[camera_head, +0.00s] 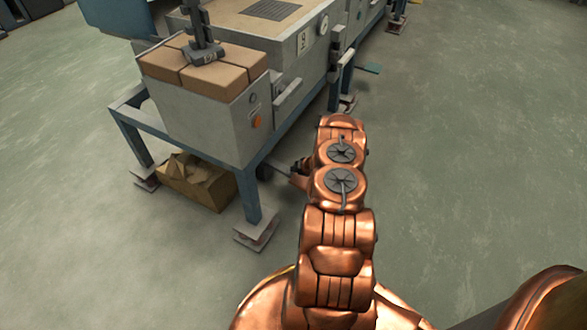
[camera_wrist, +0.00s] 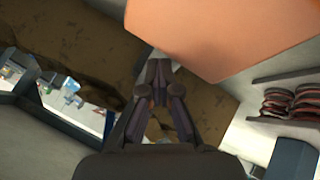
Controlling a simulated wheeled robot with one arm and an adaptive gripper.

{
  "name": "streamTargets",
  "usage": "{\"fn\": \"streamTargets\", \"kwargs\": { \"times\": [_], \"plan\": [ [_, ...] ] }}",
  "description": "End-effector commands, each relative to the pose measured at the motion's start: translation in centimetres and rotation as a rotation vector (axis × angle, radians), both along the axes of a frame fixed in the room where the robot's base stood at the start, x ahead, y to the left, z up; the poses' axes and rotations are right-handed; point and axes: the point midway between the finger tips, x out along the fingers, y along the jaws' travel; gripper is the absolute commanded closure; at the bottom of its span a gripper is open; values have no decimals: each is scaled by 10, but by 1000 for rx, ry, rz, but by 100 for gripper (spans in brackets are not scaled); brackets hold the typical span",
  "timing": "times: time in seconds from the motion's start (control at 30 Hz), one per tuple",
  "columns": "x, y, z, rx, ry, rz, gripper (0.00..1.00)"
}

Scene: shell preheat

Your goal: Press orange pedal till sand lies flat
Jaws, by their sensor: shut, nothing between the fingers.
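A large plain orange surface (camera_wrist: 225,35) fills the upper right of the wrist view, very close; it may be the pedal, but only part of it shows. My gripper (camera_wrist: 158,72) is shut and empty there, its fingertips just left of the orange edge; I cannot tell whether they touch. In the head view my gripper (camera_head: 297,172) is small, dark and partly hidden by my copper arm, low beside the machine's legs. No pedal is clear in that view. A tan surface (camera_head: 225,14), possibly the sand, shows on the machine top, cut by the frame edge.
The grey machine (camera_head: 215,125) stands on a blue frame (camera_head: 248,193). A crumpled brown lump (camera_head: 197,182) lies underneath. Reddish stacked pieces (camera_wrist: 290,102) show at right. The floor (camera_head: 480,130) is clear to the right.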

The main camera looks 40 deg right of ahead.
Motion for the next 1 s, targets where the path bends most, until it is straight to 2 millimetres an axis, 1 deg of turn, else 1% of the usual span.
{"fn": "streamTargets", "kwargs": {
  "times": [1.0],
  "plan": [
    [-1,2,-11,2,2,3,100]
  ]
}}
